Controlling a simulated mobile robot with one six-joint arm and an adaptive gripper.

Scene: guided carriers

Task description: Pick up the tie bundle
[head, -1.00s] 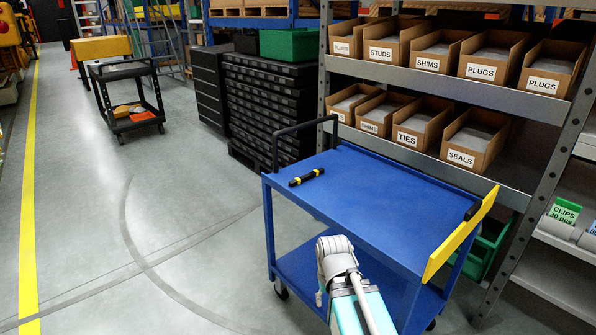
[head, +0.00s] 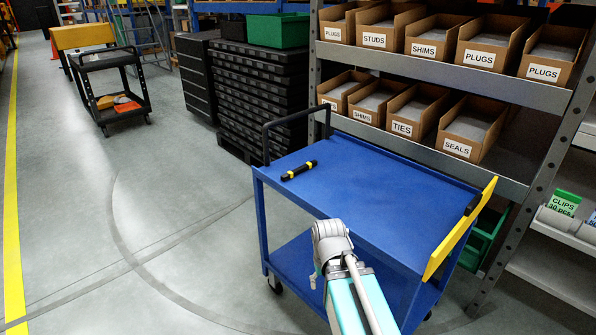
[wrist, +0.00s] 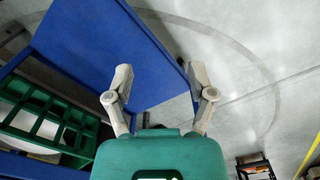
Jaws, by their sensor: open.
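The tie bundle (head: 299,171), a short black bundle with yellow bands near its ends, lies on the blue top of a cart (head: 360,190), towards its far left corner. In the wrist view my gripper (wrist: 160,78) is open, its two pale fingers wide apart with nothing between them. The blue cart top (wrist: 100,45) shows beyond the fingers, with an edge and grey floor near the right finger. The bundle cannot be seen in the wrist view. In the head view my arm rises in front of the cart's near side, and the fingers cannot be made out.
A shelf rack with labelled cardboard bins (head: 471,130) stands right behind the cart. The cart has a black handle (head: 267,140) at its left end and a yellow panel (head: 460,230) at its right. Stacked black cases (head: 255,100) stand behind.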

